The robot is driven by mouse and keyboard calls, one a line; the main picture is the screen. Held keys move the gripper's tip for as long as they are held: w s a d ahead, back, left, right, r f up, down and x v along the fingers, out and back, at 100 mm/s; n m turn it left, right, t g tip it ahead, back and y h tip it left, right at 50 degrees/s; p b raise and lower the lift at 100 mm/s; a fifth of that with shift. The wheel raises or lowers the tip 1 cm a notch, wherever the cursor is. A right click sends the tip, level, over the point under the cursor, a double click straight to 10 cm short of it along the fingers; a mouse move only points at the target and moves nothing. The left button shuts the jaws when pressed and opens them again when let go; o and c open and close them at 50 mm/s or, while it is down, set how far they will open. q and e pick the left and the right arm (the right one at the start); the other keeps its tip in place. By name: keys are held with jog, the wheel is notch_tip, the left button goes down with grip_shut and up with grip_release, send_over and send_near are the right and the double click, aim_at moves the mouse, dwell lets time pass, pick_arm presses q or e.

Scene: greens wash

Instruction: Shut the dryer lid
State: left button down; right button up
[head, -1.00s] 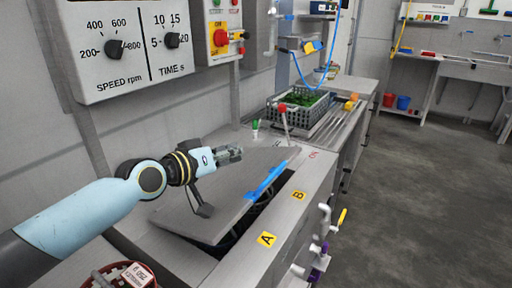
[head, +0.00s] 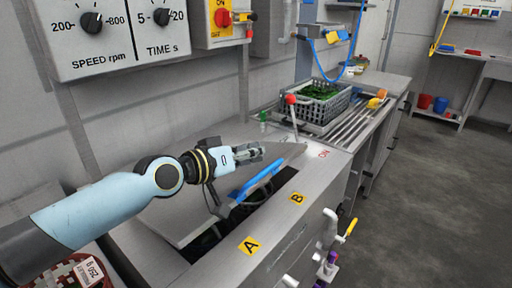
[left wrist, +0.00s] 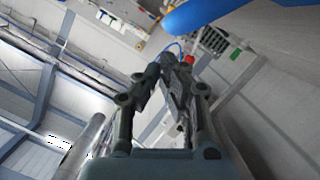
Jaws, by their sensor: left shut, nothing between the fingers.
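The dryer lid (head: 180,222) is a grey flat panel with a blue handle strip (head: 255,180) along its edge. It stands tilted and partly open over the dark opening in the steel counter. My left gripper (head: 262,153) is shut and empty, just above the lid near the blue strip. I cannot tell whether the gripper or wrist touches the lid. In the left wrist view the shut fingers (left wrist: 176,75) show at the centre, and the blue strip (left wrist: 235,10) crosses the top edge. My right gripper is not in view.
A red-knobbed lever (head: 291,100) stands just beyond the lid. Yellow labels A (head: 249,246) and B (head: 297,198) mark the counter front. A grey crate of greens (head: 322,105) stands farther back. The control panel (head: 110,30) hangs on the wall. Floor at right is clear.

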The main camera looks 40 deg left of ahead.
aim_at(263, 171)
pick_arm(q)
jog(key=shift+d+f, duration=0.1)
jog(key=shift+d, duration=0.05)
jog(key=shift+w, duration=0.1)
jog(key=shift+f, duration=0.2)
jog(key=f, duration=0.1)
jog(key=d+f+b, duration=0.1)
jog(key=f+m+b, duration=0.1)
jog(key=shift+d+f+y, duration=0.25)
jog(key=shift+d+y, duration=0.05)
jog(key=shift+d, duration=0.1)
jog(key=shift+m, duration=0.6)
jog(key=f+b, duration=0.1)
jog(key=d+f+b, duration=0.1)
jog(key=f+b, duration=0.1)
jog(key=d+f+b, duration=0.1)
jog(key=f, duration=0.1)
jog(key=shift+s+f+b, duration=0.2)
jog(key=shift+f+b, duration=0.05)
jog(key=shift+b, duration=0.1)
jog(key=shift+s+d+f+b, duration=0.1)
jog(key=shift+d+f+b, duration=0.1)
jog(key=shift+f+b, duration=0.2)
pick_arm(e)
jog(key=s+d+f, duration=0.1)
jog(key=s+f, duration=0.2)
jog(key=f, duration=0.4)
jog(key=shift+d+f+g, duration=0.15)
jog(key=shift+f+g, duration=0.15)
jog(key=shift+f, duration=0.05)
